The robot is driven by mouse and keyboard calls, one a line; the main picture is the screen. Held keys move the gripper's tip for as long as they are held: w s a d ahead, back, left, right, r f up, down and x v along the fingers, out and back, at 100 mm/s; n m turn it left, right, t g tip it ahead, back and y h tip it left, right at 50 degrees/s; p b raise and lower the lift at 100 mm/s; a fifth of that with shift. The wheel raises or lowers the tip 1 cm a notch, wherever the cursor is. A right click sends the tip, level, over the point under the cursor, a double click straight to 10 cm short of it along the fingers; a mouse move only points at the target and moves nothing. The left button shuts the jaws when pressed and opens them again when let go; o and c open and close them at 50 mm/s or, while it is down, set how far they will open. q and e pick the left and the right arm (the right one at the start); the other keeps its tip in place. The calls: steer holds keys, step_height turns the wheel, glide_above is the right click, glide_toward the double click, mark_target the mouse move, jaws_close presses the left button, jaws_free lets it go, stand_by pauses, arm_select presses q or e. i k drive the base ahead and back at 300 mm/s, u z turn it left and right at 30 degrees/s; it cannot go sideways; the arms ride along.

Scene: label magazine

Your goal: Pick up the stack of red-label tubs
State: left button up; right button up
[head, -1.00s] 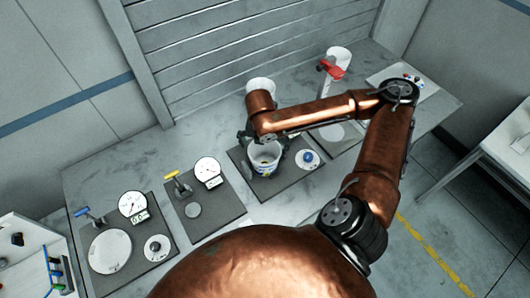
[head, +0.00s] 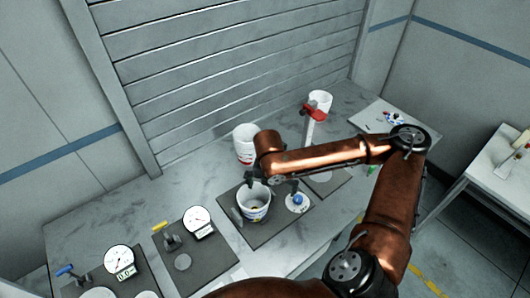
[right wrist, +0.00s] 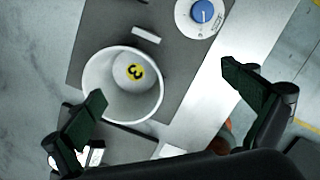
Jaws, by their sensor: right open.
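A white tub stack (head: 245,138) with a strip of red low on its side stands at the back of the bench, left of my right arm's elbow-like bend. The right wrist view looks down into this tub (right wrist: 100,85), with a yellow number 3 disc inside. My right gripper (head: 271,184) is open and empty above and just behind that tub; its fingers (right wrist: 162,85) are spread apart. My left gripper is out of view.
Another white tub (head: 320,101) stands by a red clamp-like part (head: 314,112) at the back right. A blue-knobbed dial (head: 297,202) sits right of the front tub. Dial gauges (head: 197,219) on dark mats lie left. A shutter wall closes the back.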

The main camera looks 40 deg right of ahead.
mark_target(243, 135)
steer(key=z, duration=1.1)
